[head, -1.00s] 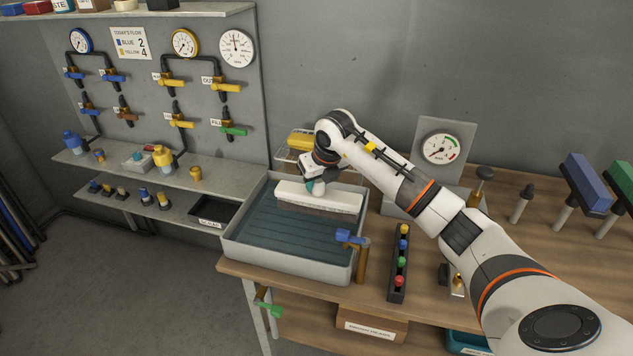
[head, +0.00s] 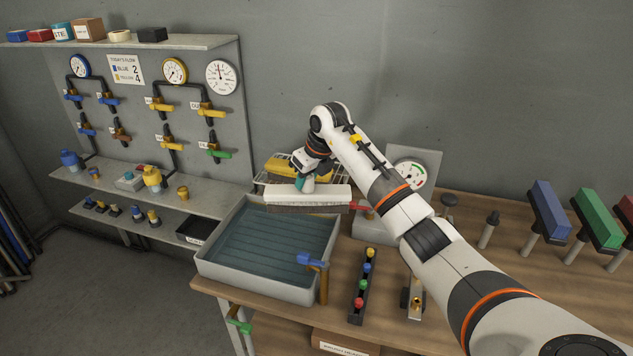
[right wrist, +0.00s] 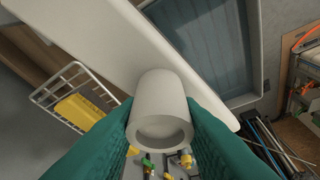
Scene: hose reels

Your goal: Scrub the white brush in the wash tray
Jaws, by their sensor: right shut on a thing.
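The white brush (head: 308,194) is a long white block with grey-brown bristles underneath. It shows at the back rim of the wash tray (head: 255,291), its right end reaching past the tray's back right corner. I cannot tell if the bristles touch the rim or hang above it. The grey tray has a ribbed blue-grey inside. My right gripper (head: 306,185) is shut on the brush's handle from above. In the right wrist view, the green fingers (right wrist: 160,125) hold a round white handle (right wrist: 162,88) rising from the white block (right wrist: 100,40). My left gripper is not in view.
A wire rack (head: 262,180) with a yellow brush (head: 285,166) stands behind the tray. A blue-handled tap (head: 312,260) stands at the tray's front right. A dark strip of coloured knobs (head: 356,300) and a gauge stand (head: 428,160) are to the right.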

